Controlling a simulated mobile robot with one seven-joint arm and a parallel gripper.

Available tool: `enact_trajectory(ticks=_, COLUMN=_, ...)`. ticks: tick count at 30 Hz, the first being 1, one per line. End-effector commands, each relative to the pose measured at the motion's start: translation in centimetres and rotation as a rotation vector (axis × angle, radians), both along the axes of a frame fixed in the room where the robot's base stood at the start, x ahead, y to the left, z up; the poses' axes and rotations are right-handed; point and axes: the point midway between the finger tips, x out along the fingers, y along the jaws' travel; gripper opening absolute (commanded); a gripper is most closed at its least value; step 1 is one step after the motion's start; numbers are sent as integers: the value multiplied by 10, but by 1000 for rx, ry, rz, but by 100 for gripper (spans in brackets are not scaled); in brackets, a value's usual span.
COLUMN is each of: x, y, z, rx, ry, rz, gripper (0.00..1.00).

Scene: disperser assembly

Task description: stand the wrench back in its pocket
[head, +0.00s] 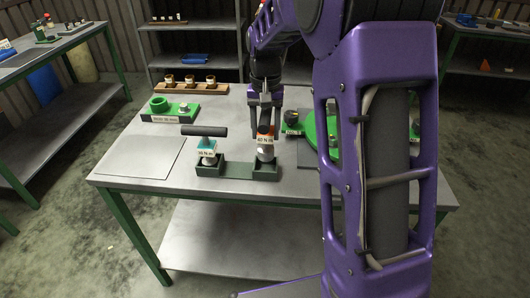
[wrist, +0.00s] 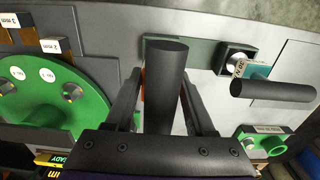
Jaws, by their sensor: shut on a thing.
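My gripper (head: 265,125) is shut on a wrench with a black handle, an orange collar and a 60 N·m label (head: 265,139). In the wrist view its black handle (wrist: 167,85) lies between the two fingers (wrist: 160,105). The wrench is upright over the right end of the dark green holder (head: 237,169). Its lower end is at the right pocket; I cannot tell whether it is inside or just above. A second wrench, with a teal collar and 30 N·m label (head: 207,149), stands in the holder's left pocket; it also shows in the wrist view (wrist: 257,70).
A green round plate (wrist: 50,95) with labelled fittings lies beside the holder. A green fixture (head: 168,111) and a wooden rack of several brass-coloured parts (head: 190,87) stand at the back left. A flat grey plate (head: 140,158) leaves clear room at the front left.

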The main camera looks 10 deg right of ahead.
Motion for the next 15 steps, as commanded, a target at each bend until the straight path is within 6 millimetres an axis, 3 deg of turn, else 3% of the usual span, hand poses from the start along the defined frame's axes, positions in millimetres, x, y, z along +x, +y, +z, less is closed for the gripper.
enact_trajectory(ticks=12, x=0, y=0, z=-52, rx=0, ry=-1, rz=0, gripper=0)
enact_trajectory(ticks=15, x=1, y=0, z=-57, rx=0, ry=-3, rz=0, gripper=0)
